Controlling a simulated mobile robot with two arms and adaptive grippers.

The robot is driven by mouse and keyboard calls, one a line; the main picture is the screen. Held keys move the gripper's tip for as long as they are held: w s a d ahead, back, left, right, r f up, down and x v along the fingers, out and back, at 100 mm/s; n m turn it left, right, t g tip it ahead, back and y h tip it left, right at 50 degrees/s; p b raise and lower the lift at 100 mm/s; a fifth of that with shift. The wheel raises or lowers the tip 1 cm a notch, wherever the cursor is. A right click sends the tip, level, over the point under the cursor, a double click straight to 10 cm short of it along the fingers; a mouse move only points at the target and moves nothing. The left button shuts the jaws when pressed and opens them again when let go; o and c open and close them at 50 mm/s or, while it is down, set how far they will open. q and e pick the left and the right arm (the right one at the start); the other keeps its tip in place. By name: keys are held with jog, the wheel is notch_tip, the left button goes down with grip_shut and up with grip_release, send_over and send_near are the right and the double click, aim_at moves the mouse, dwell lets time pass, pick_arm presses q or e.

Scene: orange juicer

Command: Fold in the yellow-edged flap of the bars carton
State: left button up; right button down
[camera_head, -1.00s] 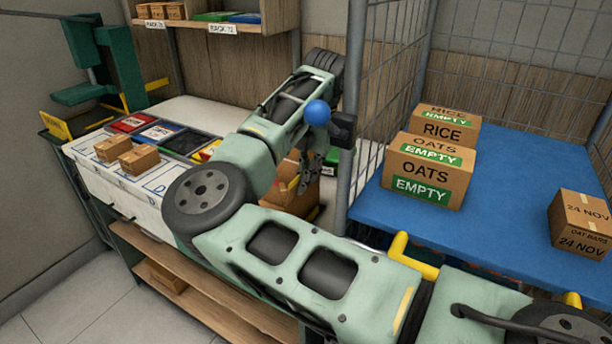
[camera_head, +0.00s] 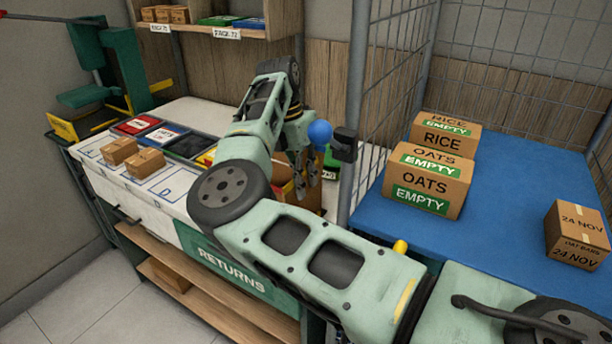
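My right gripper (camera_head: 305,180) points down over an open brown carton (camera_head: 312,201) at the right end of the returns bench. Its fingers look apart, with nothing seen between them. My own arm hides most of this carton, and no label on it can be read. I cannot make out a yellow-edged flap clearly. A taped-shut box marked "OAT BARS 24 NOV" (camera_head: 577,236) sits on the blue table at the far right, away from the gripper. My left gripper is not in view.
The blue table (camera_head: 510,215) also holds an OATS box (camera_head: 428,182) and a RICE box (camera_head: 444,132), both labelled EMPTY. A wire mesh panel with a grey post (camera_head: 356,110) stands close to the gripper's right. Small boxes (camera_head: 144,162) and coloured trays (camera_head: 160,131) line the bench.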

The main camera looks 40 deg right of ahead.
jog(key=shift+w+a+g+h+p, duration=0.1)
jog(key=shift+w+g+h+p, duration=0.25)
jog(key=shift+g+p, duration=0.45)
jog(key=shift+f+g, duration=0.15)
jog(key=shift+g, duration=0.15)
jog(key=c, duration=2)
grip_release()
notch_tip(320, 180, up, 10)
